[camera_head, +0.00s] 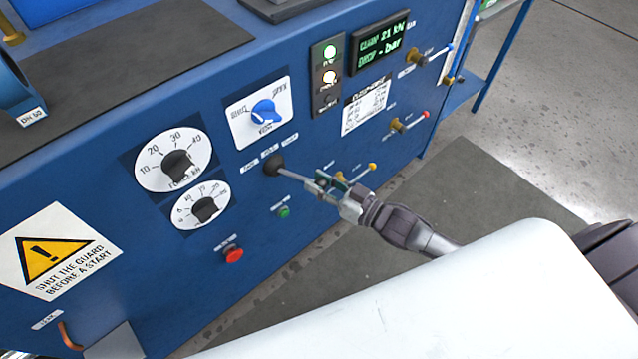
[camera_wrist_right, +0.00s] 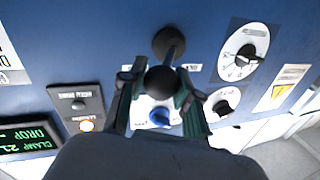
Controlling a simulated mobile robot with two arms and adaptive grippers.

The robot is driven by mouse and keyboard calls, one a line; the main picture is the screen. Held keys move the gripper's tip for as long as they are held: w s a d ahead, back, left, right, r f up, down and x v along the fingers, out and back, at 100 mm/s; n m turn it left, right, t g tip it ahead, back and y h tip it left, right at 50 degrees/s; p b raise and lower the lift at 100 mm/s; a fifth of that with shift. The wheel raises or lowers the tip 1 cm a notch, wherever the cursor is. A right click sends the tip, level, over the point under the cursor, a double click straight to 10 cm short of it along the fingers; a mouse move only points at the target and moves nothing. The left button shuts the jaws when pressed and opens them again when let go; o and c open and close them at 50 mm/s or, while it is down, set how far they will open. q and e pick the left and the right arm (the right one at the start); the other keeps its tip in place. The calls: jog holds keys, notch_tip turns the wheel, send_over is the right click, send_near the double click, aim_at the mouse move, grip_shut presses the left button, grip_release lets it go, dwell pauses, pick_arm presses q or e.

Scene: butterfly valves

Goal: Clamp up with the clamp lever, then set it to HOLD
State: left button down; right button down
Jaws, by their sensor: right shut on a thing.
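The clamp lever (camera_head: 294,174) sticks out of the blue panel from a round black boss (camera_head: 273,165), below a row of small position labels too small to read surely. My right gripper (camera_head: 335,188) is shut on the lever's outer end. In the right wrist view the lever's black ball knob (camera_wrist_right: 161,80) sits between the two fingers (camera_wrist_right: 160,95), with the boss (camera_wrist_right: 168,42) behind it. The display (camera_head: 380,43) reads CLAMP 21 kN and DROP - bar. My left gripper is not in view.
A blue selector knob (camera_head: 264,112) sits above the lever, and two dials (camera_head: 174,162) (camera_head: 203,207) are to its left. A red button (camera_head: 233,255) and a green button (camera_head: 283,211) are below. Small valve handles (camera_head: 408,122) project at the right. Two indicator lamps (camera_head: 329,64) are lit.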

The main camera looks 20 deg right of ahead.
jog(key=c, duration=0.8)
grip_release()
jog(key=shift+w+d, duration=0.1)
jog(key=v, duration=1.2)
jog(key=s+d+f+m+g+h, duration=0.1)
jog(key=s+d+f+g+h, duration=0.15)
jog(key=f, duration=0.65)
jog(key=s+d+f+m+g+h, duration=0.1)
jog(key=s+d+f+h, duration=0.15)
jog(key=f, duration=0.75)
jog(key=s+d+f+m+g+h, duration=0.1)
jog(key=s+d+f+g+h, duration=0.2)
jog(key=f, duration=0.6)
jog(key=s+a+f+g+h, duration=0.1)
jog(key=s+a+f+g, duration=0.2)
jog(key=s+f, duration=0.4)
jog(key=s+a+f+g+h, duration=0.1)
jog(key=s+a+f+g, duration=0.3)
jog(key=s, duration=1.1)
notch_tip(320, 180, down, 3)
jog(key=shift+s+a+f+n, duration=0.1)
jog(key=shift+s+a+n, duration=0.25)
jog(key=shift+a, duration=0.6)
